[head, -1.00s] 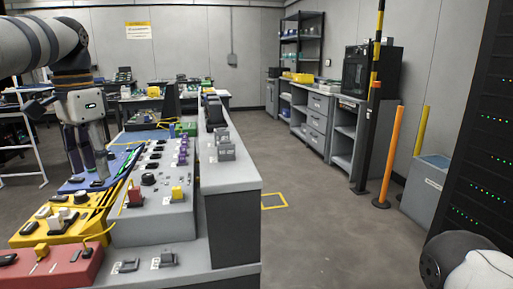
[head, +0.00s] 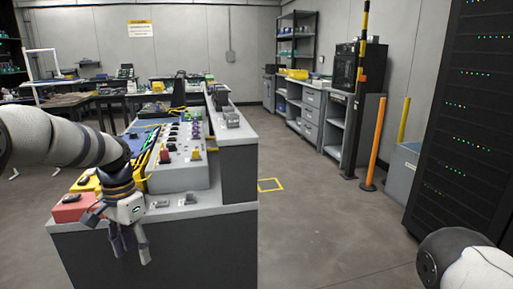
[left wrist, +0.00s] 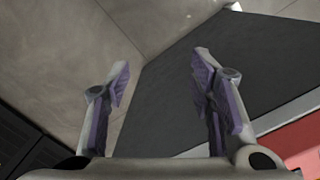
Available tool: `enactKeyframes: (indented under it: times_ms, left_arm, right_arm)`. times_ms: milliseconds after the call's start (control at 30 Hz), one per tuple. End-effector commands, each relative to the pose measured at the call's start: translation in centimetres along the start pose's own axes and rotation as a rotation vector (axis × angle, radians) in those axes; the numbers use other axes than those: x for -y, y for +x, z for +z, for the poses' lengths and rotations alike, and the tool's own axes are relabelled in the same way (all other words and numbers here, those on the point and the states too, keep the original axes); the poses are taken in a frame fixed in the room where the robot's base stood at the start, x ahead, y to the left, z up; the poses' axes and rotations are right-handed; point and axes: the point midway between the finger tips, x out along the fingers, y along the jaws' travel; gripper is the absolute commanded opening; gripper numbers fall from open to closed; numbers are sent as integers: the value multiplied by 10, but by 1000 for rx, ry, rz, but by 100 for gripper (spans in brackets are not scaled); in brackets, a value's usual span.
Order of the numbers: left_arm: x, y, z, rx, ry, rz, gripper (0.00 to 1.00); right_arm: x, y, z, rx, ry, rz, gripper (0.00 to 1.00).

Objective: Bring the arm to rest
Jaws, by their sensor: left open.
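My left gripper (head: 130,252) hangs with its fingers pointing down at the near end of the workbench (head: 215,280), in front of its dark end panel. In the left wrist view its two purple-padded fingers (left wrist: 160,85) are spread apart with nothing between them. Behind them show the bench's dark side and the bare floor. My left arm comes in from the left edge in the head view. Only a rounded part of my right arm shows at the lower right; its gripper is out of the picture.
A red block (head: 72,208) and a grey control panel (head: 180,178) sit on the bench near the left arm. Orange (head: 375,150) and black-yellow posts (head: 354,120) and a server rack (head: 465,120) stand to the right. The middle floor (head: 310,230) is clear.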

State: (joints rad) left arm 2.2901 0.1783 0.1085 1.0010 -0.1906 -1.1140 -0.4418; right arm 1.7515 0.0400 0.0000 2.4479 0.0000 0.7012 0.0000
Motion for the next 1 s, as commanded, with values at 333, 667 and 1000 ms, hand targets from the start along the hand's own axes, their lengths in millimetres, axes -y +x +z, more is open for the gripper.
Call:
enactKeyframes:
  times_ms: [333,667,1000]
  left_arm:
    - [-120,231,142,72,-185,83,49]
    - [-219,258,356,160,-428,48,49]
    - [-230,242,390,167,-471,25,49]
  right_arm:
    - [0,-3,0,-6,0,0,40]
    - [0,-6,-2,-13,0,-1,40]
    - [0,-6,-2,-13,0,-1,40]
